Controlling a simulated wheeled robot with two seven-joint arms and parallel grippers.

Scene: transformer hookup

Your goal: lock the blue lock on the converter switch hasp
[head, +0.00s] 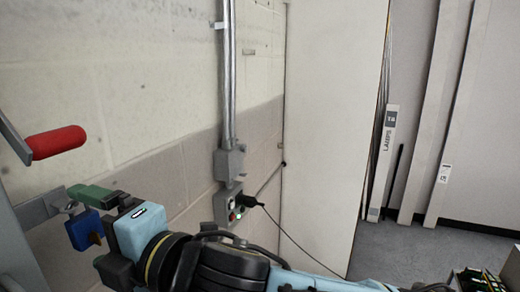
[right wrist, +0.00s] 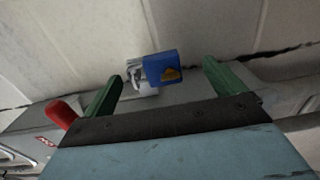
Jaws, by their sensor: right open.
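The blue lock (head: 84,230) is at the grey hasp (head: 60,201) on the side of the switch box, at the left of the head view. In the right wrist view the lock (right wrist: 164,67) shows an orange-yellow mark, with the metal hasp (right wrist: 137,76) beside it. I cannot tell whether its shackle is closed. My right gripper (head: 88,230) is open. In the right wrist view its green fingers (right wrist: 160,82) stand apart on either side of the lock, with gaps on both sides. My left gripper is not in view.
The switch's red handle (head: 57,142) sticks out above the hasp. A grey conduit (head: 228,80) runs down the block wall to an outlet box (head: 229,207) with a black plug and cable behind my right arm. Tall panels lean at the right.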

